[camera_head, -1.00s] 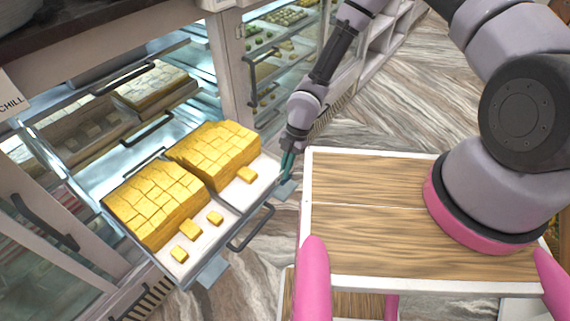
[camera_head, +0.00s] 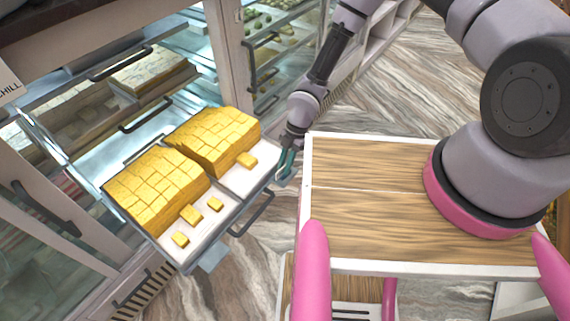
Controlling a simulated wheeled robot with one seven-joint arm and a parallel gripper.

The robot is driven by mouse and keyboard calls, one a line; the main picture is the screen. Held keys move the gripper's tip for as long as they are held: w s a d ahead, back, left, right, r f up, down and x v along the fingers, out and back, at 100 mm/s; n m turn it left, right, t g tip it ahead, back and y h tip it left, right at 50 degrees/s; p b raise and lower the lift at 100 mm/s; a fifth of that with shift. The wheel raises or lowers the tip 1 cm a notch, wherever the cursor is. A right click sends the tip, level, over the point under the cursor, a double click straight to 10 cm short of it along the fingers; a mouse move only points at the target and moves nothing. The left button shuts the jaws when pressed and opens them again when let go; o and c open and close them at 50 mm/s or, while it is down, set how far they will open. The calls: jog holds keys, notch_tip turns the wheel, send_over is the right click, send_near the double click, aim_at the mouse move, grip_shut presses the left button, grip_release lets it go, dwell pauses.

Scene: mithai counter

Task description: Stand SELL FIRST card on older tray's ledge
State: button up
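Two trays of yellow sweets stand side by side in a pulled-out drawer. The left tray's stack (camera_head: 155,188) has several loose pieces in front of it. The right tray's stack (camera_head: 213,138) has one loose piece (camera_head: 246,160) in front. I cannot tell which tray is older. My gripper (camera_head: 284,170), with teal fingers, is at the right front corner of the drawer, beside the right tray. The fingers look slightly apart, but their tips are too small to judge. I see no SELL FIRST card; a small grey-blue flap at the left front corner (camera_head: 212,257) is unreadable.
The drawer front has a dark bar handle (camera_head: 252,214). Glass display cases (camera_head: 265,45) stand behind, and a CHILL label (camera_head: 8,86) is at the far left. My wooden deck, bare on top, is at the right. The marbled floor (camera_head: 385,92) is clear behind it.

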jog(key=shift+o, duration=0.7)
jog(key=shift+r, duration=0.1)
jog(key=v, duration=1)
jog(key=shift+r, duration=0.25)
jog(key=shift+w+d, duration=0.2)
